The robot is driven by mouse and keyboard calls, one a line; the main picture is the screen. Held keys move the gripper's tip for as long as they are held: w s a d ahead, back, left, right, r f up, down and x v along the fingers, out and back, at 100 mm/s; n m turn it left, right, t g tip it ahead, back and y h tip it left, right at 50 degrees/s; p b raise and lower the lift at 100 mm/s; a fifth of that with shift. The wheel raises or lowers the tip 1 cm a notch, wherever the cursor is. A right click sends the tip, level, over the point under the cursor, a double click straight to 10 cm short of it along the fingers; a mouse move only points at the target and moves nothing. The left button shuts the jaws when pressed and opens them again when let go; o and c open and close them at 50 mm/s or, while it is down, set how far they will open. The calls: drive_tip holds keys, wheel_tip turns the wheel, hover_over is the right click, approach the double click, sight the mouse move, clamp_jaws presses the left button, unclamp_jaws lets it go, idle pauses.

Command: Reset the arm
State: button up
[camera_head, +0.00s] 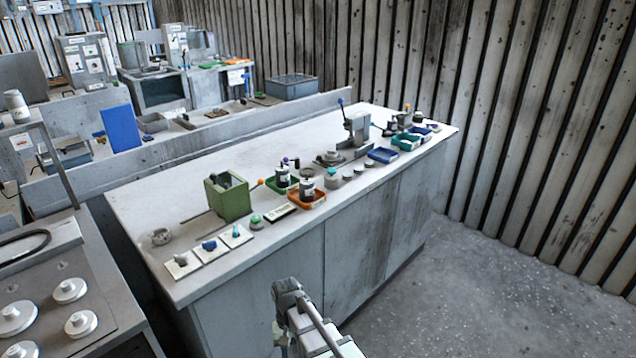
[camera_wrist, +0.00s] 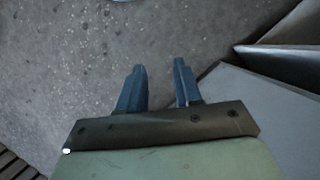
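My gripper (camera_wrist: 159,75) shows in the wrist view with its two dark blue fingers apart and nothing between them. Below it in that view is grey speckled floor. In the head view part of my arm (camera_head: 308,325) rises at the bottom centre, in front of the long workbench (camera_head: 150,207). The fingertips cannot be made out there. My arm is apart from the objects on the bench top.
The bench holds a green box fixture (camera_head: 230,200), an orange tray (camera_head: 307,200), a grey press (camera_head: 357,135) and a blue tray (camera_head: 382,155). A side counter (camera_head: 105,290) with white round parts stands at left. Open floor (camera_head: 480,290) lies at right.

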drive_tip(key=s+d+f+m+g, duration=0.1)
drive_tip(key=s+d+f, duration=0.9)
drive_tip(key=d+f, duration=0.4)
drive_tip(key=s+d+f, duration=0.4)
drive_tip(key=s+d, duration=0.1)
drive_tip(key=s, duration=0.3)
drive_tip(key=s+d+f+g+y, duration=0.1)
drive_tip(key=s+d+f, duration=0.3)
drive_tip(key=s, duration=0.4)
drive_tip(key=shift+s+d+m, duration=0.4)
drive_tip(key=shift+d, duration=0.05)
